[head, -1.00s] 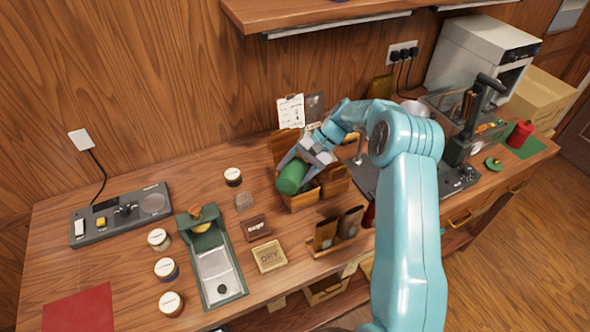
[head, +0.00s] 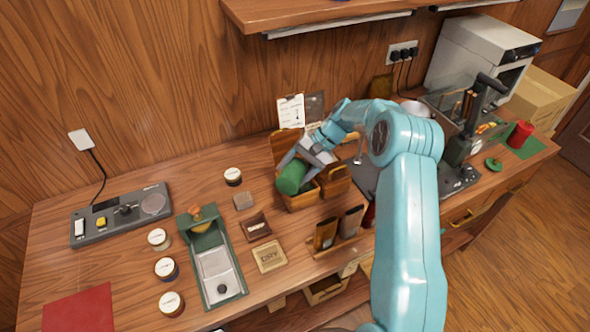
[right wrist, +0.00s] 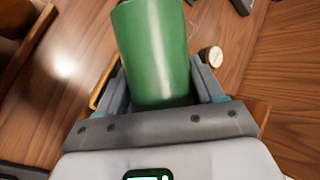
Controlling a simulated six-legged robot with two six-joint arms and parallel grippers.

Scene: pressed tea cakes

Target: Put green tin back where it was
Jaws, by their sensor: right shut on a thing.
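The green tin (head: 291,178) is held tilted over the wooden box (head: 298,205) near the middle of the bench. My right gripper (head: 302,168) is shut on it. In the right wrist view the green tin (right wrist: 155,50) sits between the two fingers of my right gripper (right wrist: 160,88). The tin hides part of the box, and I cannot tell whether it touches the box. My left gripper is not in view.
A dark tray with a metal plate (head: 217,275), several labelled jars (head: 166,268) and a square "DRY" block (head: 269,256) stand left of the box. Packets (head: 326,233) stand in front. A green mat (head: 535,146) with a red tin (head: 519,134) is far right.

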